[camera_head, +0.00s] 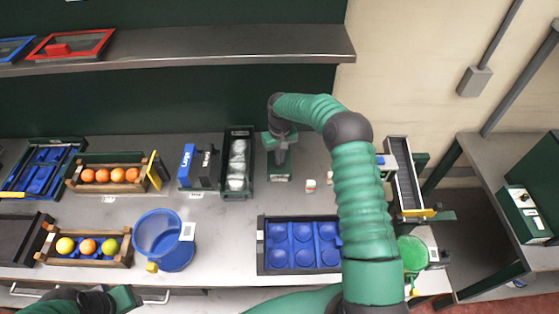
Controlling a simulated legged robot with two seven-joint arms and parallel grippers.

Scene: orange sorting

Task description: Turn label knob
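My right arm reaches up from the lower right and bends over to the left. Its gripper (281,140) points down at the back of the table, over a small dark green box-like thing (280,171). No knob can be made out there; the gripper and wrist cover the top of this thing. Whether the fingers are open, shut or touching it is too small to tell. A small white and orange piece (310,186) lies on the table to its right. Part of my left gripper (125,298) shows at the bottom left edge, away from that spot; its fingers are not clear.
A dark tray of wrapped items (238,184) stands close left of the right gripper. A blue cup tray (290,270) lies in front. A blue bucket (164,262), orange crate (110,188) and mixed-fruit crate (83,262) are left. A metal shelf (210,47) overhangs behind.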

